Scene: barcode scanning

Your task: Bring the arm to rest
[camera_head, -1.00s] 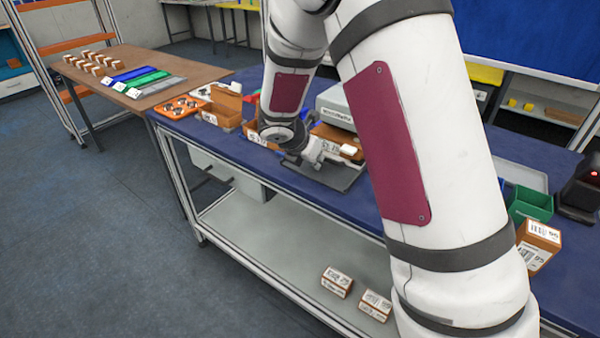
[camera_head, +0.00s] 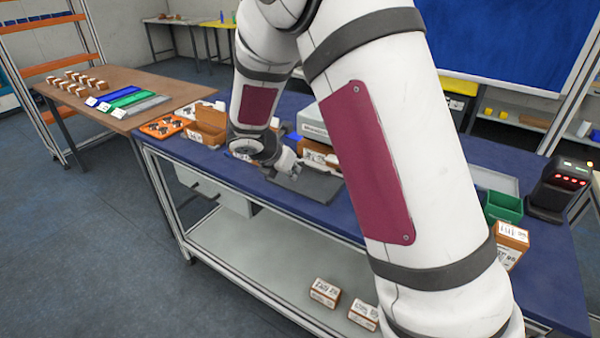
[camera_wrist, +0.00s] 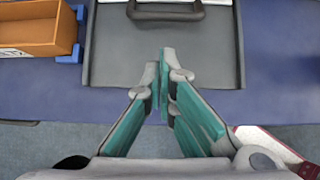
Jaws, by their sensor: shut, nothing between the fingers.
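My gripper (camera_wrist: 162,85) is shut and empty in the wrist view, its two teal-lined fingers together. It hangs over the front part of a dark grey tray (camera_wrist: 215,60) on the blue table. In the head view my gripper (camera_head: 287,163) is small, at the end of my white arm, above the same grey tray (camera_head: 318,188). My arm runs from the lower right up and over to the table and hides part of it.
An open orange-brown box (camera_wrist: 38,25) sits left of the tray. A green bin (camera_head: 503,207), a labelled box (camera_head: 511,238) and a black scanner (camera_head: 558,188) stand at the right. Two labelled boxes lie on the lower shelf (camera_head: 255,255). Open floor (camera_head: 80,240) is at the left.

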